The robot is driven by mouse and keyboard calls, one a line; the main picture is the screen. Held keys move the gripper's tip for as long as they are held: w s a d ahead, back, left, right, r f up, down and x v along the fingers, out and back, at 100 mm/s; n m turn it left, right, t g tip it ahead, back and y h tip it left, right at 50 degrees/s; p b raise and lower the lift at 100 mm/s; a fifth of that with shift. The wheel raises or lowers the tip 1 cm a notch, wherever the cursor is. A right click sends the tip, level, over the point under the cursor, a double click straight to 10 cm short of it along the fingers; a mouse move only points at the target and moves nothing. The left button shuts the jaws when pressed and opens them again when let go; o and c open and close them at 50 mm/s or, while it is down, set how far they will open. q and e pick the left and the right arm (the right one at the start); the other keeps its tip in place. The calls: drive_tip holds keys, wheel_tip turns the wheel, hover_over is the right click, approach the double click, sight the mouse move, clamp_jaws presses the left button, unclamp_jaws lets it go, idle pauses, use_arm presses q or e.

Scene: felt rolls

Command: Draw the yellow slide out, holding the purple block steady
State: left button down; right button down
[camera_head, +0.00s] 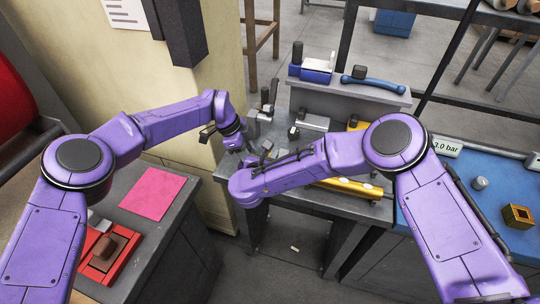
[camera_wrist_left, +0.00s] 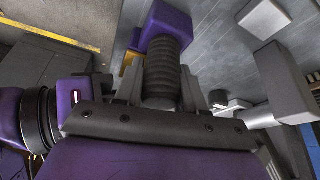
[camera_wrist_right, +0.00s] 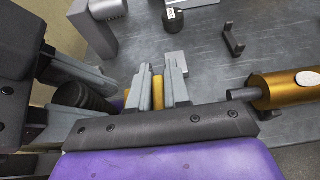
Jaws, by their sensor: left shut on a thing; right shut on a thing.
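The purple block (camera_wrist_left: 168,22) shows in the left wrist view, with a dark ribbed grip (camera_wrist_left: 163,75) below it. My left gripper (camera_wrist_left: 160,88) is shut on that ribbed grip. In the right wrist view, the yellow slide (camera_wrist_right: 158,88) shows as a narrow yellow piece between the fingers of my right gripper (camera_wrist_right: 158,92), which is shut on it. The ribbed grip (camera_wrist_right: 84,97) is just to the left there, by my left fingers. In the head view both grippers meet at the bench's left end; my right gripper (camera_head: 265,155) partly hides the work.
A gold cylinder (camera_wrist_right: 290,88) with a dark rod lies close to the right of my right gripper. Grey fixtures and a small bracket (camera_wrist_right: 232,38) stand on the metal bench top. A shelf (camera_head: 345,92) with a blue-handled tool (camera_head: 375,83) rises behind.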

drive_tip(key=d, duration=0.1)
drive_tip(key=s+d, duration=0.1)
drive_tip(key=d, duration=0.1)
drive_tip(key=s+d, duration=0.1)
drive_tip(key=d, duration=0.1)
drive_tip(key=shift+s+d, duration=0.15)
drive_tip(key=shift+d, duration=0.1)
drive_tip(key=shift+a, duration=0.1)
drive_tip(key=c, duration=1.2)
unclamp_jaws()
drive_tip(key=shift+o, duration=0.2)
drive_tip(key=v, duration=1.2)
drive_tip(key=shift+r, duration=0.1)
use_arm(q)
unclamp_jaws()
